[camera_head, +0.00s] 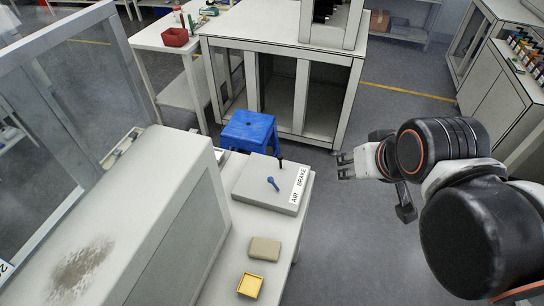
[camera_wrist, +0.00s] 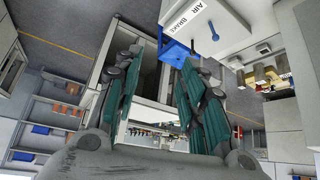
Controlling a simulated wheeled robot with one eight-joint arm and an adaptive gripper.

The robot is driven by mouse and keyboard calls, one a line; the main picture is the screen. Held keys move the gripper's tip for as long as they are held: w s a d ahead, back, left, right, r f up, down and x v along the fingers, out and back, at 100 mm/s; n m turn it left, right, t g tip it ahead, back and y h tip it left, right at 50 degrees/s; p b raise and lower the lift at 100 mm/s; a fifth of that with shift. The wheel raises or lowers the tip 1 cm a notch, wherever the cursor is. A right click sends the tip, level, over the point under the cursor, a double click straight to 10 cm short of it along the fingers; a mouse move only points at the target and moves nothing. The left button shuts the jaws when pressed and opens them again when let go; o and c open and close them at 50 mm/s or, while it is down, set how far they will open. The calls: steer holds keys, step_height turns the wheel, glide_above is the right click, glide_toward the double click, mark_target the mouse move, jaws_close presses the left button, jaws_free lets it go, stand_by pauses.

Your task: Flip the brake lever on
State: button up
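The air brake box (camera_head: 246,190) is a flat light-grey box labelled "AIR BRAKE" on a white table. A small blue lever (camera_head: 273,183) stands on its top, and a small black lever or knob (camera_head: 281,160) is near its far edge. Which one is the brake lever is not clear. My gripper (camera_head: 341,167) is in the air to the right of the box, apart from it and empty. In the wrist view my gripper (camera_wrist: 165,58) has its fingers spread, and the box (camera_wrist: 235,22) with the blue lever (camera_wrist: 213,33) shows upside down at the upper right.
A beige block (camera_head: 264,249) and a yellow tray (camera_head: 250,285) lie on the table in front of the box. A blue stool (camera_head: 248,130) stands behind it. A large grey machine housing (camera_head: 130,215) is at left. Open floor (camera_head: 345,235) lies right of the table.

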steer(key=shift+w, duration=1.6)
steer(key=m+g+p, duration=0.2)
glide_above(280, 156)
steer(key=s+d, duration=0.3)
steer(key=s, duration=0.2)
step_height(280, 156, down, 8)
steer(key=f, duration=0.1)
steer(key=shift+m, duration=0.3)
steer(key=a+b+x, duration=0.1)
steer(key=b+x, duration=0.2)
steer(key=x, duration=0.2)
steer(key=s+a+b+x, duration=0.1)
steer(key=b+x, duration=0.2)
steer(key=x, duration=0.2)
steer(key=a+b+x, duration=0.1)
steer(key=b+x, duration=0.2)
steer(key=x, duration=0.3)
steer(key=shift+s+f, duration=0.25)
steer(key=shift+f, duration=0.15)
steer(key=shift+c, duration=0.4)
